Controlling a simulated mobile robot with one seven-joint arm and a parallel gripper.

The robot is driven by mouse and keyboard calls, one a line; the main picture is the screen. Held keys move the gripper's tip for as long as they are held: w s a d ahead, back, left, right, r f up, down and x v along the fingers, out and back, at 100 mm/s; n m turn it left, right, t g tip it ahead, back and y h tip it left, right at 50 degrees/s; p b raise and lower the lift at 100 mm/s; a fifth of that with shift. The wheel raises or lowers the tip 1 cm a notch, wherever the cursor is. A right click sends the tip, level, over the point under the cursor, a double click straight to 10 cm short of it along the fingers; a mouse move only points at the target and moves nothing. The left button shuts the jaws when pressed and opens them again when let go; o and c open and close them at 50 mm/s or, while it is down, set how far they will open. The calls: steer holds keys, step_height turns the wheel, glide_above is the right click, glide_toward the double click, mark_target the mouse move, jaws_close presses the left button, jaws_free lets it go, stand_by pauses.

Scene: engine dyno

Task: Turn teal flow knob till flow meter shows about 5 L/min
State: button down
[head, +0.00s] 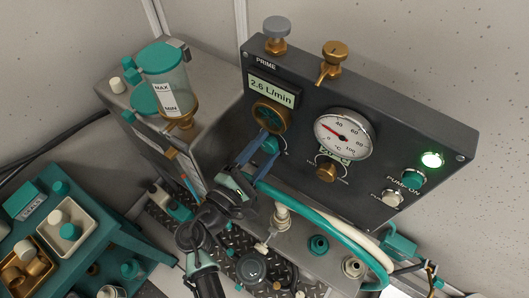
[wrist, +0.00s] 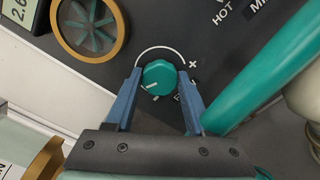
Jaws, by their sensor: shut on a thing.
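The teal flow knob (wrist: 160,77) sits on the dark panel between my two blue fingers in the wrist view. Its white mark points to the lower left, toward the minus side of the printed arc. In the head view the knob (head: 271,146) is partly hidden by my fingers. My gripper (head: 259,148) is shut on the knob; it also shows in the wrist view (wrist: 161,88). The flow meter display (head: 271,90) reads about 2.6 L/min. Below it is the brass-ringed flow wheel (head: 270,117), which also shows in the wrist view (wrist: 90,25).
A round gauge (head: 343,134) and a brass knob (head: 326,172) are right of my gripper. A teal hose (wrist: 270,70) runs close beside my right finger. A reservoir (head: 165,78) stands at left. A lit green lamp (head: 432,160) is at far right.

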steer(key=m+b, duration=0.2)
steer(key=m, duration=0.1)
steer(key=shift+f+b, duration=0.25)
steer(key=shift+b, duration=0.15)
steer(key=shift+r+m+b, duration=0.15)
steer(key=shift+m+b, duration=0.85)
steer(key=shift+m, duration=0.5)
steer(key=shift+c, duration=1.4)
jaws_free()
steer(key=shift+r, duration=0.1)
steer(key=v, duration=1.3)
steer(key=shift+p, duration=0.35)
